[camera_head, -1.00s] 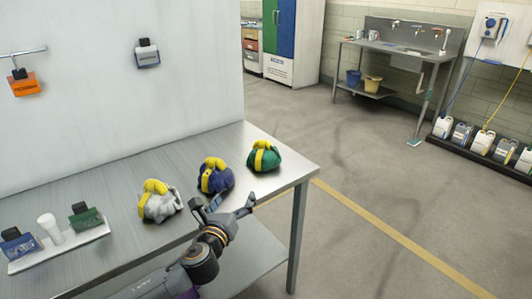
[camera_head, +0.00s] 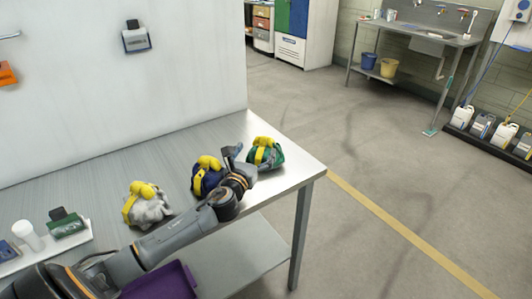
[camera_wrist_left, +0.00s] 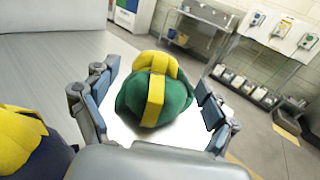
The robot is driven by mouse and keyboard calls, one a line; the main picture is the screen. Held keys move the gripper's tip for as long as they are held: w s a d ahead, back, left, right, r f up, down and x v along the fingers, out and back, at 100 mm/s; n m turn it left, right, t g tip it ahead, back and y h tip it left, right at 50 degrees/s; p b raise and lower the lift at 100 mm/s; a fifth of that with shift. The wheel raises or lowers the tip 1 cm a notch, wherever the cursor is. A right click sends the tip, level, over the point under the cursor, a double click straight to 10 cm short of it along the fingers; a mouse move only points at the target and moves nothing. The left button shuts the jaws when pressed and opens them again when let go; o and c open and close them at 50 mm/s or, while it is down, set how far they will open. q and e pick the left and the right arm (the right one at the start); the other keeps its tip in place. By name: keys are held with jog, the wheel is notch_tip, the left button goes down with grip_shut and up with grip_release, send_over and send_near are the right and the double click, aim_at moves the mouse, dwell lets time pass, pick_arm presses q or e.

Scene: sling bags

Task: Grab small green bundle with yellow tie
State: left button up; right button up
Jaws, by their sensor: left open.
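The green bundle with a yellow tie (camera_head: 265,152) sits on the metal table near its right end. In the left wrist view the green bundle (camera_wrist_left: 155,95) lies between the two spread fingers of my left gripper (camera_wrist_left: 153,100), with a gap on each side. In the head view my left gripper (camera_head: 248,165) is right at the green bundle and partly covers its lower side. It is open and holds nothing. My right gripper is not in view.
A blue bundle with a yellow tie (camera_head: 206,178) sits close beside my left gripper. A grey bundle with a yellow tie (camera_head: 147,205) is further left. A white tray (camera_head: 80,243) holds small items. The metal table (camera_head: 120,165) is bare behind the bundles, up to a white wall panel.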

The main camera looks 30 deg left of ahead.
aim_at(262, 141)
pick_arm(q)
jog(key=shift+w+a, duration=0.2)
jog(key=shift+w, duration=0.4)
jog(key=shift+w+a, duration=0.1)
jog(key=shift+w, duration=0.6)
jog(key=x, duration=0.3)
jog(key=shift+w+f, duration=0.1)
jog(key=shift+w, duration=0.15)
jog(key=shift+w+a, duration=0.1)
jog(key=shift+w, duration=0.2)
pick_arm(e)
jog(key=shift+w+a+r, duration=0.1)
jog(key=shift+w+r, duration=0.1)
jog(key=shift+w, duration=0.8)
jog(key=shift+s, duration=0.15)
pick_arm(q)
jog(key=c, duration=1.8)
